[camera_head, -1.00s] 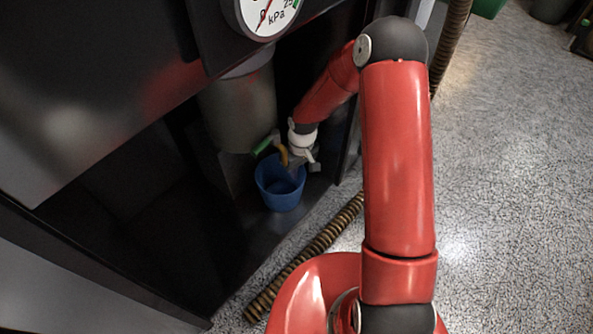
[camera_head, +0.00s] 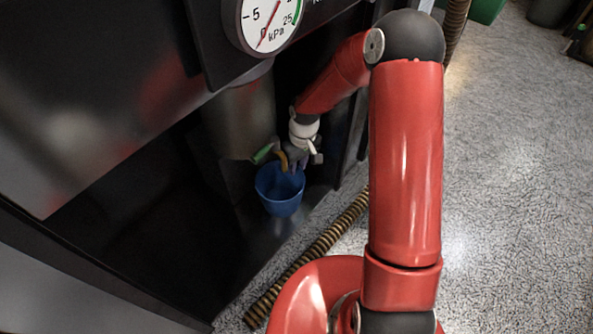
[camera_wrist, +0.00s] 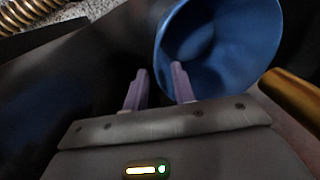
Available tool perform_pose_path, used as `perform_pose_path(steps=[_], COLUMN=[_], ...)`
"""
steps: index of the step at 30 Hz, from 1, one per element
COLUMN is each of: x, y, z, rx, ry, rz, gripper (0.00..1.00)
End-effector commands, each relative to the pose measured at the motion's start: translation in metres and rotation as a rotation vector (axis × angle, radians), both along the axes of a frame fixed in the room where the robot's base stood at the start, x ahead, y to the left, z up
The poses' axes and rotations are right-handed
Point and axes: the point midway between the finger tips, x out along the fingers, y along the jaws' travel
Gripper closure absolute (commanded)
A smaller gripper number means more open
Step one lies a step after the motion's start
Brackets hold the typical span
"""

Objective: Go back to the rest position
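In the head view my gripper (camera_head: 291,163) is small, just above the blue bucket's far rim. The blue bucket (camera_head: 279,198) stands on the dark floor of the machine's recess. In the wrist view the bucket (camera_wrist: 235,45) fills the upper right, and the right fingertip overlaps its rim in the picture. I cannot tell whether they touch.
A grey cylinder (camera_head: 240,115) with a green-handled yellow tap (camera_head: 264,152) hangs above the bucket. A pressure gauge (camera_head: 268,22) is on the machine front. A brown ribbed hose (camera_head: 308,262) lies along the recess edge. Open speckled floor (camera_head: 510,190) lies to the right.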

Motion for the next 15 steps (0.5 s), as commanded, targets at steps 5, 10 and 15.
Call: perform_pose_path(steps=[5, 10, 15], x=[0.001, 0.001, 0.001], y=[-0.002, -0.002, -0.002], z=[0.018, 0.019, 0.019], rx=[0.000, 0.000, 0.001], ry=[0.000, 0.001, 0.001], rz=[-0.001, 0.000, 0.000], gripper=[0.74, 0.74, 0.74])
